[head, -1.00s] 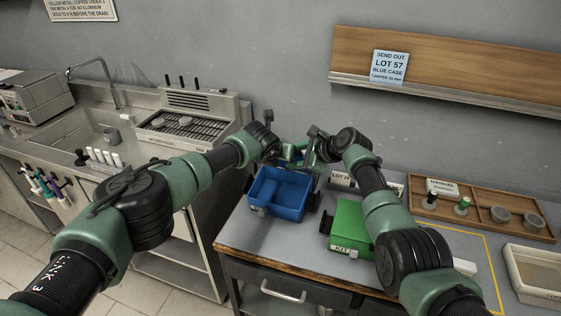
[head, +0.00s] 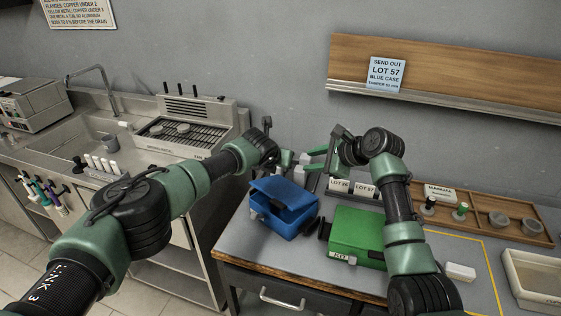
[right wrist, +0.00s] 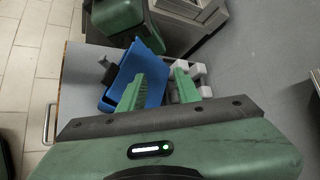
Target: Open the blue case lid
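The blue case (head: 285,225) stands on the grey table near its left end. Its lid (head: 286,190) is tilted partly open, with a dark gap between lid and case body. My right gripper (head: 317,158) is behind the case, above its back right side, with its green fingers apart and nothing between them. In the right wrist view the open fingers (right wrist: 164,88) show in front of the blue case (right wrist: 153,92); contact with the lid cannot be told. My left gripper (head: 285,160) is behind the case and mostly hidden by its own wrist.
A green case (head: 358,230) labelled KIT stands close to the right of the blue case. Grey blocks labelled LOT (head: 352,188) stand behind it. A wooden tray (head: 478,216) and a white block (head: 461,272) lie further right. A steel sink counter (head: 140,135) is at left.

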